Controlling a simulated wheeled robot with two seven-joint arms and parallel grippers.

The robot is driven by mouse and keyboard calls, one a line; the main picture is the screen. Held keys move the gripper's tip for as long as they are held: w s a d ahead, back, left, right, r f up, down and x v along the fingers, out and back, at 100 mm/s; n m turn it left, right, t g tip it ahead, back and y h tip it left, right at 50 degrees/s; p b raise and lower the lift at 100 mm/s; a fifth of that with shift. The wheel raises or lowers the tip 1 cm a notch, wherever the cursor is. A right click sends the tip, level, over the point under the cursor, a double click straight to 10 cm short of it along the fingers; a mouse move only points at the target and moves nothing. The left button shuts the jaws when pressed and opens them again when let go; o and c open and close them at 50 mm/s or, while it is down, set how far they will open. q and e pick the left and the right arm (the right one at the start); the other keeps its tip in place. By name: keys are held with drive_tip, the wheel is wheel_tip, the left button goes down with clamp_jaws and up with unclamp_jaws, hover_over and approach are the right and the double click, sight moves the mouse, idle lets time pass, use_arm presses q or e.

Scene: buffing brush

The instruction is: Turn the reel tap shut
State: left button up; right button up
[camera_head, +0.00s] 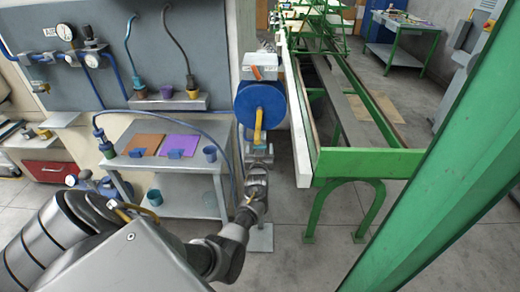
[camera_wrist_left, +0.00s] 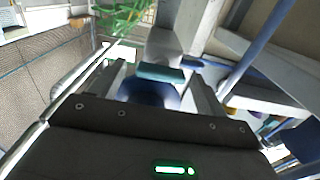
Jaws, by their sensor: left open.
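A blue round reel (camera_head: 260,103) is mounted on the end of the wall panel in the head view. A yellow lever (camera_head: 258,126), which looks like the tap handle, hangs at its lower front. My left gripper (camera_head: 257,160) is just below the lever, its arm coming from the lower left. In the left wrist view the gripper (camera_wrist_left: 162,88) is open, with its fingers apart. A blue rounded part (camera_wrist_left: 150,93), probably the reel, and a teal bar (camera_wrist_left: 160,72) show beyond and between the fingers. I see no contact with the lever. My right gripper is not in view.
A grey side table (camera_head: 180,180) with brown and purple sheets and cups stands left of the reel. A long green-framed conveyor (camera_head: 365,165) is to the right. A green beam (camera_head: 440,150) crosses the right foreground. A blue hose runs beside the gripper.

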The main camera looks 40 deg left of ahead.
use_arm(q)
drive_tip(key=c, duration=1)
